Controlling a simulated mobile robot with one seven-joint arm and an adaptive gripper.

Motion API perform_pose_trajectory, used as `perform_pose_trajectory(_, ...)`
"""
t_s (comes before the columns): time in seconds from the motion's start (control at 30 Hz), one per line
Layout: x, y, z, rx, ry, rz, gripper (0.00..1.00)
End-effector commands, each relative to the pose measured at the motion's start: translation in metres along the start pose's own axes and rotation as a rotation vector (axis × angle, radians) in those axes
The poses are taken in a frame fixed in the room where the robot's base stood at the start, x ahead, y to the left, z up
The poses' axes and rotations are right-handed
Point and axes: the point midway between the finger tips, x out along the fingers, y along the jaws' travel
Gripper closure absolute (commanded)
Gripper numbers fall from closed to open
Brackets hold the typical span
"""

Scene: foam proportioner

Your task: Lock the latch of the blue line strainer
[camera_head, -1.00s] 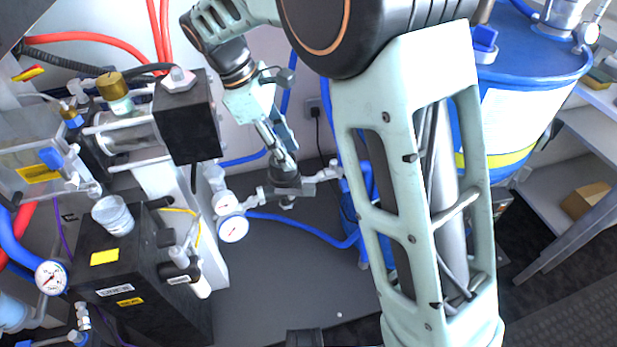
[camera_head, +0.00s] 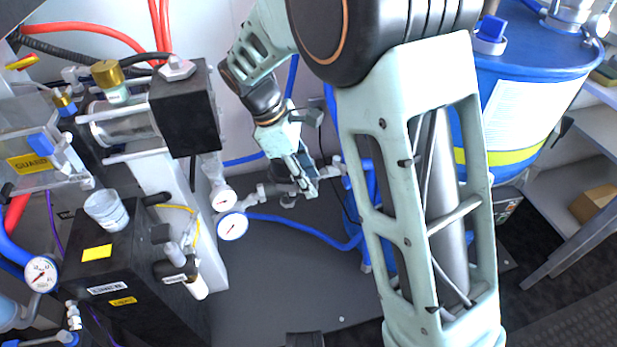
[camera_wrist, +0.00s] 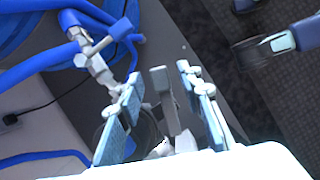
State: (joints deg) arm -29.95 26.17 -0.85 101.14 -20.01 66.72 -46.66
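The line strainer (camera_head: 284,190) is a dark body on a grey metal pipe joined to the blue hose, low against the wall in the head view. My arm's end partly covers it. My gripper (camera_head: 309,182) is just in front of it and to its right. In the wrist view my gripper (camera_wrist: 160,78) is open, with its blue-padded fingers wide apart. A grey flat lever (camera_wrist: 164,92), seemingly the strainer's latch, stands between the fingers with a gap on each side. I cannot tell whether the latch is locked. The dark strainer body (camera_wrist: 148,128) is partly hidden behind the left finger.
Two round gauges (camera_head: 232,226) and a black cabinet (camera_head: 140,270) stand to the left. A blue drum (camera_head: 530,90) is at the right. Grey floor (camera_head: 275,285) in front is clear.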

Motion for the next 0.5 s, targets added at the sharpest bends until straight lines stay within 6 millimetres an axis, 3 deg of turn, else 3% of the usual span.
perform_pose_trajectory(0.07,-0.0001,0.0000,0.0001,0.000,0.000,0.000,0.67)
perform_pose_trajectory(0.37,-0.0003,-0.0001,-0.0001,0.000,0.000,0.000,1.00)
perform_pose_trajectory(0.5,-0.0004,-0.0002,0.0000,0.000,0.000,-0.001,1.00)
